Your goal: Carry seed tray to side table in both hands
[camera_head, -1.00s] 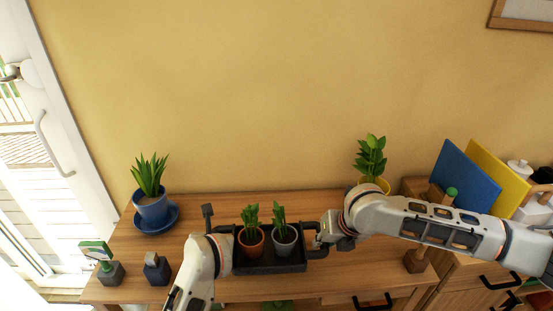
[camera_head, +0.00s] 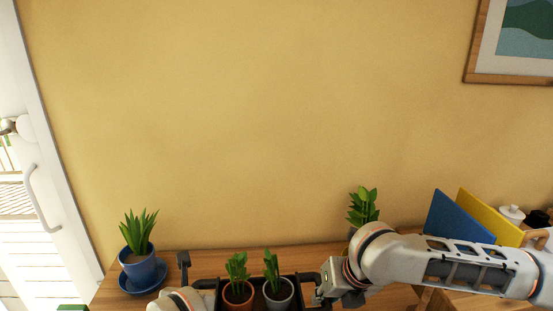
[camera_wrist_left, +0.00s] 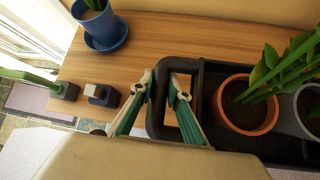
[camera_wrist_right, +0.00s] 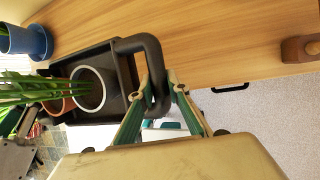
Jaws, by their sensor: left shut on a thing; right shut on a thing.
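The dark seed tray (camera_head: 258,283) is low in the head view, cut off by the bottom edge. It holds a terracotta pot (camera_head: 238,292) and a grey pot (camera_head: 278,292), each with a green plant. My right gripper (camera_head: 322,293) is at the tray's right handle; in the right wrist view its fingers (camera_wrist_right: 160,85) close on the handle bar (camera_wrist_right: 152,60). My left gripper (camera_wrist_left: 163,88) is shut on the tray's left handle (camera_wrist_left: 160,125) in the left wrist view. In the head view the left fingers are hidden behind my arm.
A blue pot on a saucer (camera_head: 139,270) stands left on the wooden tabletop (camera_head: 215,262). A leafy plant (camera_head: 363,206) stands behind my right arm. Blue (camera_head: 455,218) and yellow (camera_head: 488,216) boards lean at the right.

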